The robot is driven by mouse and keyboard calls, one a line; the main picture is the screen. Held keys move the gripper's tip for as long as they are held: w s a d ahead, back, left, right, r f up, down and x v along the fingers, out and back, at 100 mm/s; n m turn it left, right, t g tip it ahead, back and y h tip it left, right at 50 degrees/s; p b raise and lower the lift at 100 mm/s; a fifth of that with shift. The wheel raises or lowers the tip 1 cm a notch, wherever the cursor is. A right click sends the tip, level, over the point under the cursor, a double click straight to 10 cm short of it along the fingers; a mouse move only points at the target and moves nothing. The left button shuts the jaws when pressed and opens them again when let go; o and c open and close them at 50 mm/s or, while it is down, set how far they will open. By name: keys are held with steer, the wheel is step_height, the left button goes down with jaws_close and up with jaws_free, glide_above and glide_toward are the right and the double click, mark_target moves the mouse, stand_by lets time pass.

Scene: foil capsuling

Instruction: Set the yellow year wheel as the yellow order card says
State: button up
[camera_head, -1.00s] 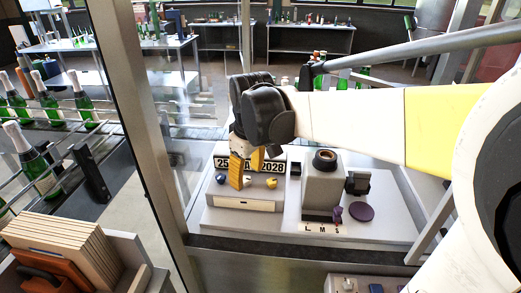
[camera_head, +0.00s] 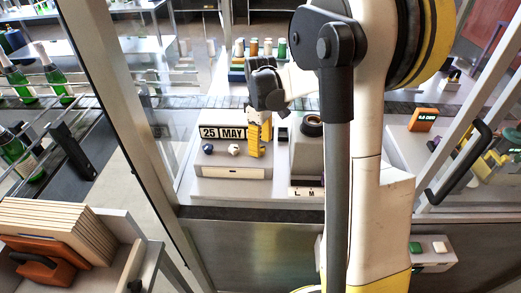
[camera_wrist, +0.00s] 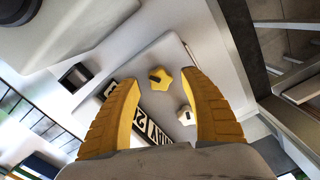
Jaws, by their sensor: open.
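The date stamper (camera_head: 235,172) shows 25 MAY in its window (camera_head: 222,132); the year part is hidden behind my gripper (camera_head: 256,143). A blue wheel (camera_head: 208,149) and a white wheel (camera_head: 234,149) sit below the window. The yellow year wheel (camera_wrist: 158,78) is star-shaped with a dark mark on its hub, and lies between my fingertips in the wrist view. My gripper (camera_wrist: 160,84) is open, one yellow finger on each side of it; contact cannot be told. The white wheel (camera_wrist: 187,115) is near the right finger. No yellow order card is recognisable.
A grey block (camera_head: 303,155) with a dark round top stands right of the stamper, partly behind my arm. An orange device with a display (camera_head: 423,119) is further right. A metal post stands at left, beside a wooden box (camera_head: 50,220).

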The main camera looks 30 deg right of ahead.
steer(key=shift+f, duration=0.8)
jaws_close()
steer(key=shift+m, duration=0.3)
steer(key=m, duration=0.5)
steer(key=shift+b, duration=0.3)
steer(key=m, duration=0.6)
steer(key=shift+m, duration=0.3)
